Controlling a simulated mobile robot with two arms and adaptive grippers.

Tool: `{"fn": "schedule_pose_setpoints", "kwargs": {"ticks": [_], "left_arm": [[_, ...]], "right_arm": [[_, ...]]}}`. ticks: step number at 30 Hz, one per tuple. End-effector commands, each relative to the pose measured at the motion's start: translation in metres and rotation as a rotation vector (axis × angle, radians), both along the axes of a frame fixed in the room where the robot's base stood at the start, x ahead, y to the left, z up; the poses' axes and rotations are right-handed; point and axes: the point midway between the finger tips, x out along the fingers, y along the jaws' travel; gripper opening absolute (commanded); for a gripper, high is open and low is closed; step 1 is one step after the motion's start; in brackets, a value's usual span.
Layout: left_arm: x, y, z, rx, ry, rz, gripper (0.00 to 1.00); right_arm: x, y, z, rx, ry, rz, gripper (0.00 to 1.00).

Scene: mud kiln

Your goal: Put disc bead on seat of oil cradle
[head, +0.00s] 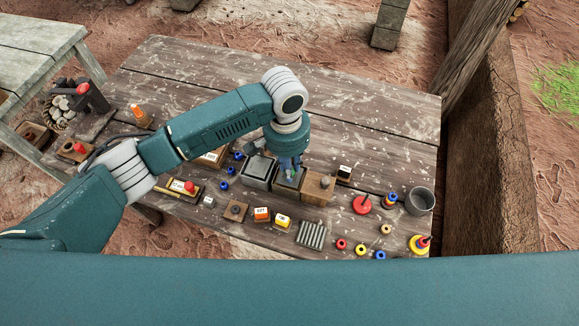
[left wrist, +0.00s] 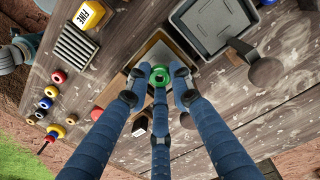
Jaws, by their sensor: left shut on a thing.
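My left gripper (head: 290,166) is shut on a green disc bead with a dark centre hole; the bead shows clearly in the left wrist view (left wrist: 159,75) between the three fingertips. The gripper points down over a box with a dark inset top (head: 287,184), whose light wooden rim (left wrist: 153,43) shows behind the bead in the left wrist view. I cannot tell whether the bead touches it. No label marks the oil cradle, so I cannot tell for sure whether this box is it. The fingers hide part of the box. My right gripper is not in view.
A grey tray box (head: 258,172) stands close left of the gripper and a wooden block with a knob (head: 318,188) close right. A ribbed grey block (head: 311,235), a grey cup (head: 420,201) and several coloured beads lie nearer and to the right.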

Motion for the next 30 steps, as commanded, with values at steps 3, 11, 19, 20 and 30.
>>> {"fn": "schedule_pose_setpoints", "kwargs": {"ticks": [3,11,19,20,30], "left_arm": [[0.000,0.000,-0.010,0.000,-0.001,0.000,0.05],[0.000,0.000,-0.012,-0.001,-0.002,-0.001,0.05],[0.000,0.000,-0.014,-0.001,-0.002,-0.001,0.29],[0.000,0.000,-0.014,-0.001,-0.002,-0.001,0.29],[0.002,0.000,0.001,-0.002,-0.003,-0.001,0.29]], "right_arm": [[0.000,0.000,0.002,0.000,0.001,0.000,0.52],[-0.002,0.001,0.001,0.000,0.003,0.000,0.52],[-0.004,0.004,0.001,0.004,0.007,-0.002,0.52],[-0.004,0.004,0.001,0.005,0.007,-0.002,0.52],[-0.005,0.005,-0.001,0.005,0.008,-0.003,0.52]]}}
